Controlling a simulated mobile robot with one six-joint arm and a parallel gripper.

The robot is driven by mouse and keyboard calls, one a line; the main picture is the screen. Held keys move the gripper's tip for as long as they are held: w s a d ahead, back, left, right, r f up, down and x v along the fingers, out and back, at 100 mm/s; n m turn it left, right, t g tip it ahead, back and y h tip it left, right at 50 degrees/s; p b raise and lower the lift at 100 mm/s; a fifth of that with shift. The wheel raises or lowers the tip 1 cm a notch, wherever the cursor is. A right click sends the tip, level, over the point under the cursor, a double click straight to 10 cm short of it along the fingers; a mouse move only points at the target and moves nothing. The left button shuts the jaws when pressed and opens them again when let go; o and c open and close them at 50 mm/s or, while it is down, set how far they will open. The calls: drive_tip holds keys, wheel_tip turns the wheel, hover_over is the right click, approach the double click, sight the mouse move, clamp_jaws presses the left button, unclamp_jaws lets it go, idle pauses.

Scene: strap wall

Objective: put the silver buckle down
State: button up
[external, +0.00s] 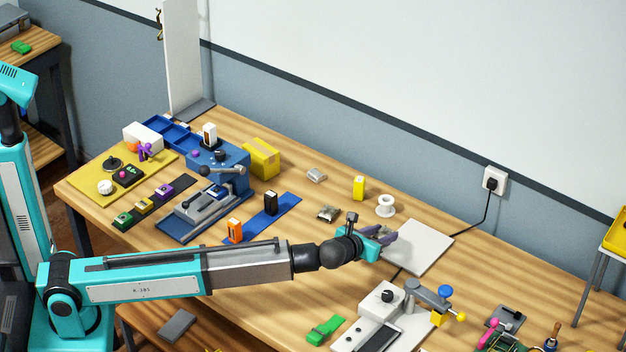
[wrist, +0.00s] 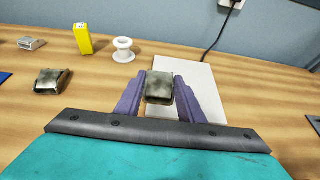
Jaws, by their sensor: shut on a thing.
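My gripper (external: 388,237) is at the right end of my outstretched arm, beside and partly over the left edge of a white plate (external: 422,250). In the wrist view my gripper's purple fingers (wrist: 168,98) are shut on a worn silver-grey buckle (wrist: 160,84). The buckle sits between the fingertips, in front of the white plate (wrist: 200,80). I cannot tell whether it touches the plate. In the external view the fingers mostly hide it.
A dark worn buckle (external: 327,214) and a brighter silver buckle (external: 317,175) lie to the left. A yellow box (external: 359,188) and a white spool (external: 386,205) stand behind my gripper. A clamp device (external: 405,305) stands in front.

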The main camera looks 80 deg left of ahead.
sight(396, 248)
drive_tip(key=shift+w+a+f, duration=0.1)
drive_tip(key=shift+w+a, duration=0.1)
drive_tip(key=shift+w, duration=0.75)
drive_tip(key=shift+w+a+f, duration=0.1)
drive_tip(key=shift+w+a, duration=0.1)
drive_tip(key=shift+w, duration=0.75)
drive_tip(key=shift+w+a, duration=0.1)
drive_tip(key=shift+w, duration=0.45)
drive_tip(key=shift+s+f+p, duration=0.15)
drive_tip(key=shift+f+p, duration=0.15)
drive_tip(key=shift+f, duration=1.5)
drive_tip(key=shift+f, duration=0.1)
drive_tip(key=o, duration=1.1)
drive_tip(key=shift+r, duration=0.2)
drive_tip(key=b+v, duration=0.1)
drive_tip(key=v, duration=1.1)
